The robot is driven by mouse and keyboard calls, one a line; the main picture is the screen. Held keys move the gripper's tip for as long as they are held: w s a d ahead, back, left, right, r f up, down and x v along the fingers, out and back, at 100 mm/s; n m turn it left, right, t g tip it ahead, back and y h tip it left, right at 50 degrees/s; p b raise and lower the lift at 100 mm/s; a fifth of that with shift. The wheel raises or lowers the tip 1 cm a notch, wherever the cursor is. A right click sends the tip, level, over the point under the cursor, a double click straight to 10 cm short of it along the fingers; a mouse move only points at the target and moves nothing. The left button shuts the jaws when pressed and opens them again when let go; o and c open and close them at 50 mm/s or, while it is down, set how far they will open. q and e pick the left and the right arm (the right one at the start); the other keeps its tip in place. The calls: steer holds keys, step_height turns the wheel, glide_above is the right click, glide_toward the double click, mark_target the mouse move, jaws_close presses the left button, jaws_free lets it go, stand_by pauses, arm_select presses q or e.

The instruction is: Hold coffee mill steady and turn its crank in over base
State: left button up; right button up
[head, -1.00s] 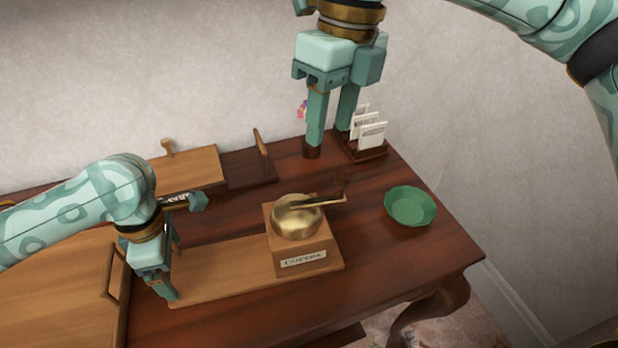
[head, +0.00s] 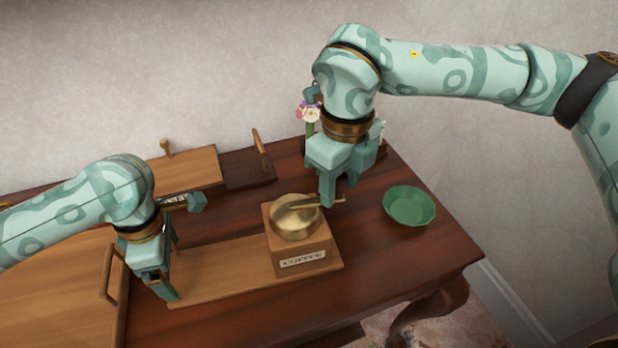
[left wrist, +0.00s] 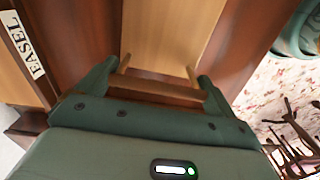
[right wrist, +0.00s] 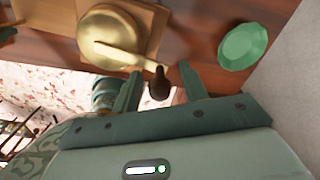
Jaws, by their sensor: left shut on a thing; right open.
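The coffee mill (head: 300,250) is a wooden box with a "COFFEE" label and a brass bowl-shaped top (head: 294,218), on the right end of a long wooden base board (head: 215,272). Its brass crank (right wrist: 128,56) reaches out to the right past the box and ends in a dark knob (right wrist: 160,84). My left gripper (head: 165,285) is shut on the handle bar (left wrist: 160,90) at the board's left end. My right gripper (head: 332,198) is open, pointing down at the crank's end. In the right wrist view the knob lies between its spread fingers (right wrist: 160,74), with gaps on both sides.
A green bowl (head: 409,207) stands right of the mill near the table (head: 385,260) edge. Flowers (head: 310,113) stand behind my right gripper. A wooden box with a handle (head: 108,270) is at left; a dark tray-like piece (head: 248,170) lies behind.

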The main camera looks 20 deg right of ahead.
jaws_close()
steer(key=shift+s, duration=0.1)
